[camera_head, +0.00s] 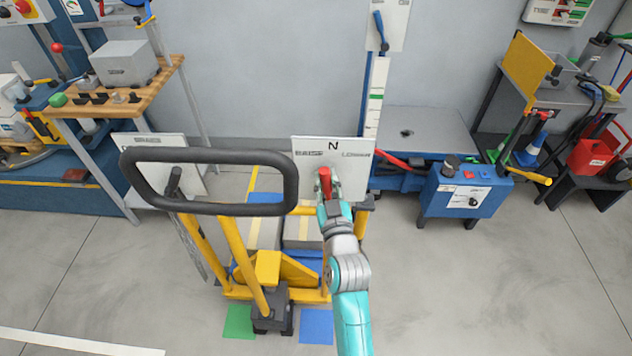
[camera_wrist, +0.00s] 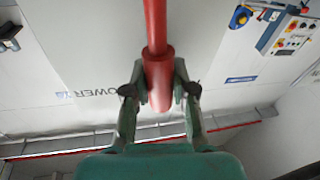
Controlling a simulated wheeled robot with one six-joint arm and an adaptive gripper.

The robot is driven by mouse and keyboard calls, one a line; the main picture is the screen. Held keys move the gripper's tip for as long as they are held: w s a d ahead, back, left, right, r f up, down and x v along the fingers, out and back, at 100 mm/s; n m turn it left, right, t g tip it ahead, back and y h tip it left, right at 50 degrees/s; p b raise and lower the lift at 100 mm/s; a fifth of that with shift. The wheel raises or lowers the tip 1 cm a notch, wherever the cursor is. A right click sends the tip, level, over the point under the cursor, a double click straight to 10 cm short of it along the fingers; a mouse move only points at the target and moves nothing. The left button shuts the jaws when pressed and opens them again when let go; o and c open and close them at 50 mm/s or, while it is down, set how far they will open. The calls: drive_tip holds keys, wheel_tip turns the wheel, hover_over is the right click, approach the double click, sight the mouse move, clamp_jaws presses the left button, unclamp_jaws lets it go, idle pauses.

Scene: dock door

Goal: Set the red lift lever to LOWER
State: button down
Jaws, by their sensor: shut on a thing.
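The red lift lever (camera_head: 325,180) stands out from a white panel (camera_head: 310,149) marked RAISE on the left, N in the middle and LOWER on the right. Its red end shows just below the N, near the middle of the panel; its exact setting is hard to tell. My gripper (camera_head: 328,192) is at the lever. In the wrist view, my gripper (camera_wrist: 160,88) has one finger on each side of the lever's thick red grip (camera_wrist: 158,75) and is shut on it. Part of the word LOWER shows behind, left of the grip.
A yellow lift cart (camera_head: 268,270) with a black loop handle (camera_head: 210,154) stands left of my arm. A workbench (camera_head: 125,88) is at the left. A blue box (camera_head: 465,193) with a yellow handle stands at the right. The floor at the front right is clear.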

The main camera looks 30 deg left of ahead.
drive_tip(key=d+m, duration=0.1)
drive_tip(key=w+d+m+t, duration=0.1)
drive_tip(key=m, duration=0.1)
drive_tip(key=w+d+m, duration=0.1)
drive_tip(key=m, duration=0.1)
drive_tip(key=shift+d+f+t+h, duration=0.15)
drive_tip(key=shift+d+t+h, duration=0.05)
drive_tip(key=shift+t+h, duration=0.1)
drive_tip(key=shift+w+d+f+m+t+h, duration=0.1)
drive_tip(key=shift+w+d+f+m+t, duration=0.25)
drive_tip(key=shift+m, duration=0.5)
drive_tip(key=shift+w+d+f+m+t+h, duration=0.2)
drive_tip(key=shift+d+m, duration=0.3)
drive_tip(key=shift+m, duration=0.4)
drive_tip(key=shift+w+d+f+m+t, duration=0.15)
drive_tip(key=shift+w+d+m, duration=0.25)
drive_tip(key=shift+m, duration=0.45)
drive_tip(key=shift+d+f, duration=0.1)
drive_tip(key=c, duration=0.9)
unclamp_jaws()
drive_tip(key=shift+v, duration=3.8)
